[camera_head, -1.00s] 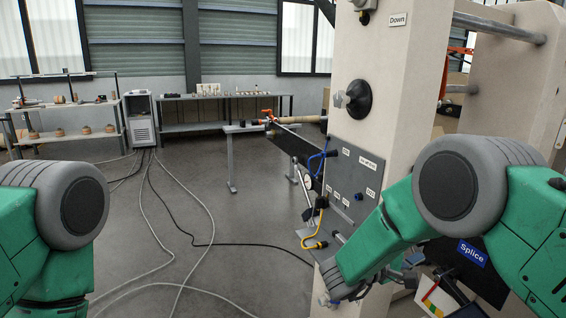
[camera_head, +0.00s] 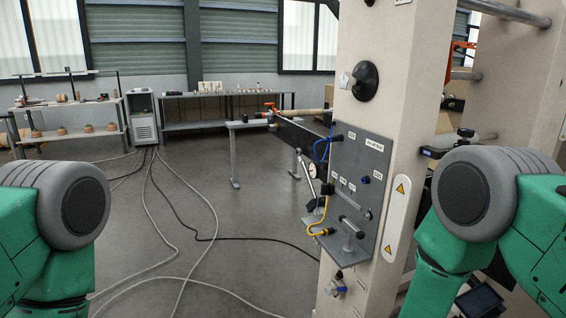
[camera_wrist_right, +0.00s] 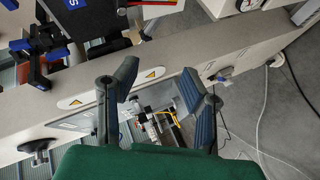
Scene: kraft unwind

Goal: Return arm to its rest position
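My right arm (camera_head: 475,210), green with a grey joint, is bent at the right of the head view, its lower part going down out of the frame beside the beige column (camera_head: 365,130). My right gripper (camera_wrist_right: 158,88) shows in the right wrist view. Its two dark fingers are spread apart with nothing gripped between them. Behind them are the column and the grey control panel, seen tilted. My left arm (camera_head: 50,220) is at the left of the head view; its gripper is out of view.
The grey control panel (camera_head: 350,185) on the column carries a gauge, a blue hose and a yellow cable. A black knob (camera_head: 364,81) is above it. Cables (camera_head: 175,230) lie on the open grey floor. Benches (camera_head: 215,124) stand at the back. A black screen (camera_head: 480,302) is low at right.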

